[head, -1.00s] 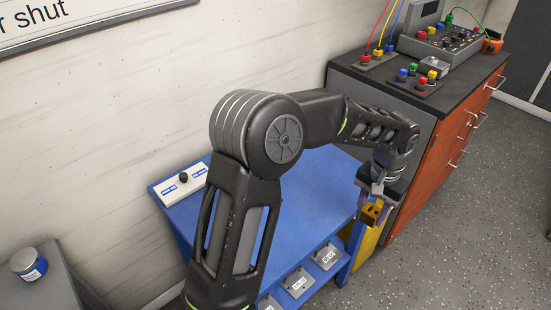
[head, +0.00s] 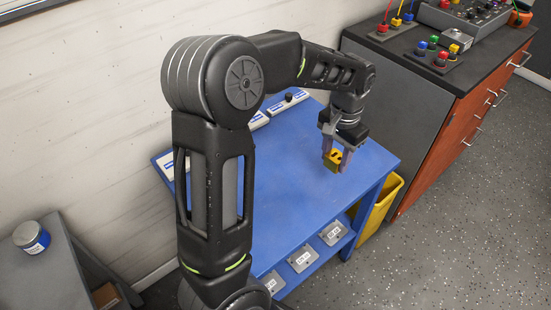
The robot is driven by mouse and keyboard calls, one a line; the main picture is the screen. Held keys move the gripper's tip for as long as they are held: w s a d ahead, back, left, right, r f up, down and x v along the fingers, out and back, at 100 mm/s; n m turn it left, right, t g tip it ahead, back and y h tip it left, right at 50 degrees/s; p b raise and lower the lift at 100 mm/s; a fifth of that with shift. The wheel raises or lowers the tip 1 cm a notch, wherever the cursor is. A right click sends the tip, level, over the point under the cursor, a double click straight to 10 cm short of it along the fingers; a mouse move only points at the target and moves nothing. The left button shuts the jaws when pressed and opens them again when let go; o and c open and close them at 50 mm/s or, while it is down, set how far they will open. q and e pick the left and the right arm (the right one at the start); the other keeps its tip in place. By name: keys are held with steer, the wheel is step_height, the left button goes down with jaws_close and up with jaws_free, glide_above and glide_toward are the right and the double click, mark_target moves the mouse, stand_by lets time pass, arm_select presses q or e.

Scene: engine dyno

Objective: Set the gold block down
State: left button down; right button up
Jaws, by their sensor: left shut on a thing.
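The gold block (head: 333,160) is yellow with dark marks and shows below my left gripper (head: 335,150). My left gripper is shut on it, with a finger on each side. The block is over the right part of the blue table (head: 290,185). I cannot tell whether its underside touches the tabletop. My left arm comes in from the left and covers part of the table. My right gripper is not in view.
Small white labelled panels (head: 290,105) lie along the table's back edge. Grey plates (head: 302,257) sit on the lower shelf. A yellow bin (head: 378,207) stands right of the table, near a wood-fronted cabinet (head: 470,125). The table's middle is clear.

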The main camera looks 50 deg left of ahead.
arm_select(q)
steer(key=s+a, duration=0.4)
steer(key=a, duration=0.1)
steer(key=shift+s+a+r, duration=0.25)
steer(key=shift+a+r, duration=0.15)
glide_above(303, 184)
steer(key=shift+s+f, duration=0.1)
steer(key=shift+f, duration=3)
steer(key=shift+f, duration=1.9)
